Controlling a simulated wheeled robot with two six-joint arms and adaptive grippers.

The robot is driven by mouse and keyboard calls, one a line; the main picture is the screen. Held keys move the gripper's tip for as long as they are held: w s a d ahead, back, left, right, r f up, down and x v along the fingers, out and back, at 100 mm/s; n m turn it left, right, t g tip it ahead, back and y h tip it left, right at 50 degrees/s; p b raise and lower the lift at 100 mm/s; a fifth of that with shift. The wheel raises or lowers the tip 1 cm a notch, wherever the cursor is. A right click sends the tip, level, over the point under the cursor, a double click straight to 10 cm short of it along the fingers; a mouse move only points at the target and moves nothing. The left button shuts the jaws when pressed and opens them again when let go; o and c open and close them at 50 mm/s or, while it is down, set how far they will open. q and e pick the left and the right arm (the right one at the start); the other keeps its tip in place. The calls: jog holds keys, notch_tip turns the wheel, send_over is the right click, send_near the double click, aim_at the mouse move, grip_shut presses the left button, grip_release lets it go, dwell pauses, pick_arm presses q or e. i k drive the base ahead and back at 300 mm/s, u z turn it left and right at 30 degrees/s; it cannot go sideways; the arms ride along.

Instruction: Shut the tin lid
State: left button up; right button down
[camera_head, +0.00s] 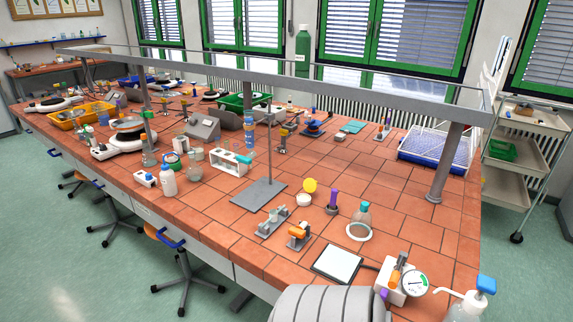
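A small round white tin (304,201) stands on the tiled bench, right of the grey stand's base plate. Its yellow lid (310,185) is up, tilted open at the tin's back edge. The hinge between them is too small to make out. Neither of my grippers shows in this view, so nothing of mine is seen near the tin.
A purple-topped item (333,201) stands close right of the tin, with a flask (362,216) beyond it. The stand's base plate (259,194) lies left. Small grey and orange devices (299,236) sit in front. Bare tiles (350,172) lie behind. A grey shelf rail (290,82) runs overhead.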

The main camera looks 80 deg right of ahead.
aim_at(310, 185)
jog(key=z, duration=1.65)
jog(key=i, duration=0.8)
jog(key=z, duration=0.25)
